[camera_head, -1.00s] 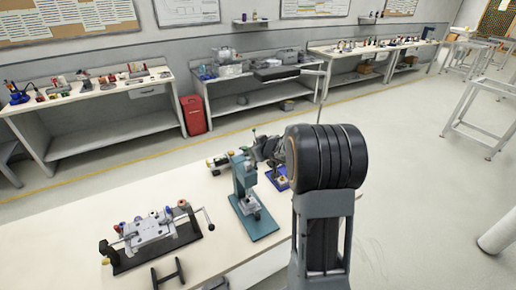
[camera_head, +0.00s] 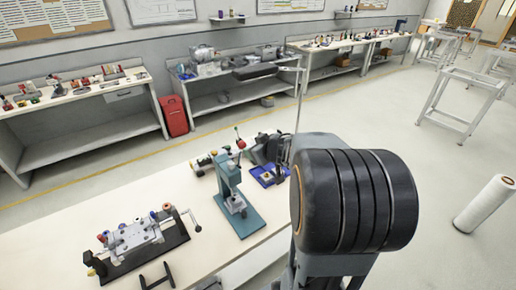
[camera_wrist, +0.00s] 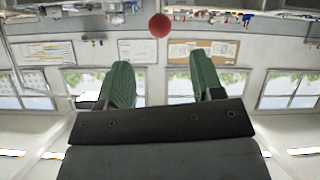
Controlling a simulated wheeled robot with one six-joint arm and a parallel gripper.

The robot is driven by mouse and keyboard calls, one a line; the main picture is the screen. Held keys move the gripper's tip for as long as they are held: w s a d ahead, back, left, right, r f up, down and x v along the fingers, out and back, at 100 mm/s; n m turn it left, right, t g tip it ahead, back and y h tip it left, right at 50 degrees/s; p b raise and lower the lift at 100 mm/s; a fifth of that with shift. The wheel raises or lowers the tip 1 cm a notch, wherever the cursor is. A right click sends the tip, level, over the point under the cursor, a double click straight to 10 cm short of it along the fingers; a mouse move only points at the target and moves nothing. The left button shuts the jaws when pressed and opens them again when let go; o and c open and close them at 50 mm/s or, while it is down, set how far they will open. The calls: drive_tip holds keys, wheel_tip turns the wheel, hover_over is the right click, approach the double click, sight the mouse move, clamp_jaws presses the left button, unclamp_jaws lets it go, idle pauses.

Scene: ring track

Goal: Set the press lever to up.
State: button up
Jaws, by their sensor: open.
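The press (camera_head: 230,190) is a teal upright machine on a teal base, standing on the near workbench in the head view. A red ball knob (camera_head: 241,144) shows just above and right of the press head. The lever's angle is hard to tell at this size. In the wrist view, a red ball (camera_wrist: 160,25) shows at the top middle, beyond the fingertips and apart from them. My gripper (camera_wrist: 160,65) is open and empty, its two green-padded fingers wide apart.
A vise-like fixture with a crank (camera_head: 135,240) stands left of the press on the near bench (camera_head: 60,235). A dark machine on a blue base (camera_head: 268,175) stands right behind the press.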

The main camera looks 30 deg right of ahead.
sight(240, 155)
drive_tip(key=shift+s+r, duration=0.25)
drive_tip(key=shift+s, duration=0.25)
drive_tip(key=shift+c, duration=0.3)
